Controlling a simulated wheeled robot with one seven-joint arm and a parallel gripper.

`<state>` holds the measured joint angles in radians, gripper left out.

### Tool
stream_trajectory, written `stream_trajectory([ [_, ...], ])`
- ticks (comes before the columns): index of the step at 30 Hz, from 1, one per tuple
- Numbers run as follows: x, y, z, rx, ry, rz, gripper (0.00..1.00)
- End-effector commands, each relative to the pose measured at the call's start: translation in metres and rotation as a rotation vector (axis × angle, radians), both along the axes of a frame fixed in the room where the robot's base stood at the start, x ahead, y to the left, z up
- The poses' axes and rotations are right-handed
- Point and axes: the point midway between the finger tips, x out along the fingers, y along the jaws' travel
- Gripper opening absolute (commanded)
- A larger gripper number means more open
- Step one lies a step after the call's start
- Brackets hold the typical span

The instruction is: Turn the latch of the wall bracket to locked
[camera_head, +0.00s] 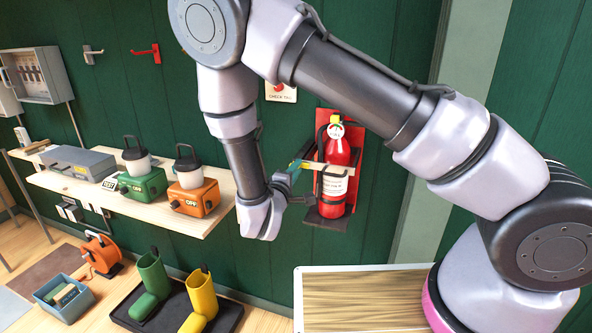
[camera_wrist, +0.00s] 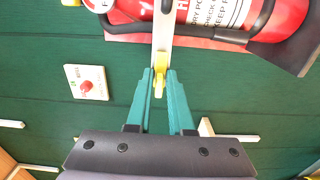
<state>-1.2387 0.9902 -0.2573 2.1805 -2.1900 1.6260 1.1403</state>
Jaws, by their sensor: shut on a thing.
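The wall bracket (camera_head: 325,219) is a red back plate with dark holding parts on the green wall, and a red fire extinguisher (camera_head: 337,157) stands in it. The latch (camera_head: 338,170) is a pale flat bar lying across the front of the extinguisher; in the wrist view the latch (camera_wrist: 161,42) runs up between my fingers from a yellow tip. My gripper (camera_head: 297,165), with teal fingers, reaches it from the left. In the wrist view my gripper (camera_wrist: 159,80) is shut on the latch's yellow end. Any lock marking is hidden or too small to read.
A framed wooden top (camera_head: 345,270) lies below.

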Motion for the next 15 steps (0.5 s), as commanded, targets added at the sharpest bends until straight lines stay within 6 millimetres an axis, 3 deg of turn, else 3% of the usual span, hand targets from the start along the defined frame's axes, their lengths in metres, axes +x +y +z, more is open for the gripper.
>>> stream_trajectory([
  [10,-0.0011,0.0,-0.0013,0.001,0.003,0.0,0.0],
  [11,-0.0011,-0.0001,-0.0013,0.001,0.003,0.0,0.27],
  [12,-0.0011,-0.0001,-0.0013,0.001,0.003,0.0,0.42],
  [15,-0.0009,-0.0001,-0.001,0.001,0.002,0.0,0.42],
])
